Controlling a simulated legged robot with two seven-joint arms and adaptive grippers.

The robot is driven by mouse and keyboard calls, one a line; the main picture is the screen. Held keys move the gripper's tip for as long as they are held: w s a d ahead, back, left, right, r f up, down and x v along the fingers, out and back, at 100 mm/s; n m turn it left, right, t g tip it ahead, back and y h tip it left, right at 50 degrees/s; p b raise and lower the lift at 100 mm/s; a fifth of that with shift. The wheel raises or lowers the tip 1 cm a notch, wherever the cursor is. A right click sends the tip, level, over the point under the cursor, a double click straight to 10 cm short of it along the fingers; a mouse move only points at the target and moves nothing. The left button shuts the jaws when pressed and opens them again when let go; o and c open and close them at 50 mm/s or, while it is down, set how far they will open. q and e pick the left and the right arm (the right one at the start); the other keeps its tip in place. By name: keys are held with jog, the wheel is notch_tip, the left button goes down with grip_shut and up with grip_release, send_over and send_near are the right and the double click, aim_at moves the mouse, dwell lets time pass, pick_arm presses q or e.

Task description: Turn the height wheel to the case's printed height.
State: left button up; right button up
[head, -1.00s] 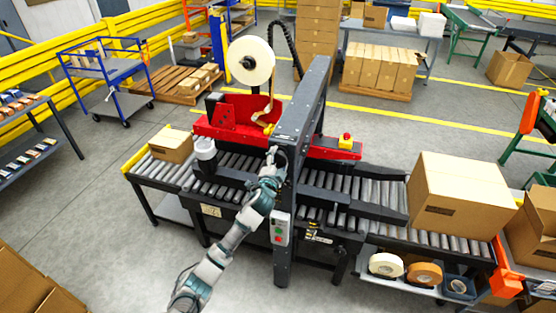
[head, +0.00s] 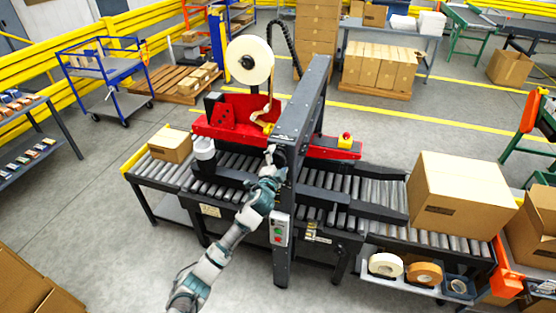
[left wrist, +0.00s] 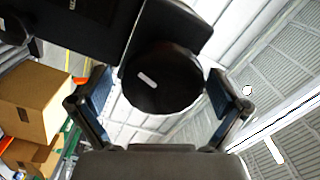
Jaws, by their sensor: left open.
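In the left wrist view the height wheel (left wrist: 162,84) is a round black knob with a short white mark on its face, mounted on a black block. My left gripper (left wrist: 160,100) is open, with one finger on each side of the wheel and visible gaps between. In the head view my left gripper (head: 272,170) is at the machine's dark upright frame (head: 300,125), and the wheel cannot be made out there. A large cardboard case (head: 460,190) stands on the right end of the rollers; its print is too small to read. My right gripper is not in view.
A smaller carton (head: 170,145) sits on the left rollers. A tape roll (head: 250,60) stands above the red machine part (head: 240,110). A control box with buttons (head: 279,229) is on the upright, close to my left arm. Floor in front is clear.

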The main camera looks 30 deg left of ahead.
pick_arm(q)
jog(key=shift+s, duration=0.2)
jog(key=v, duration=1.1)
jog(key=shift+s, duration=0.25)
jog(key=shift+d+f, duration=0.15)
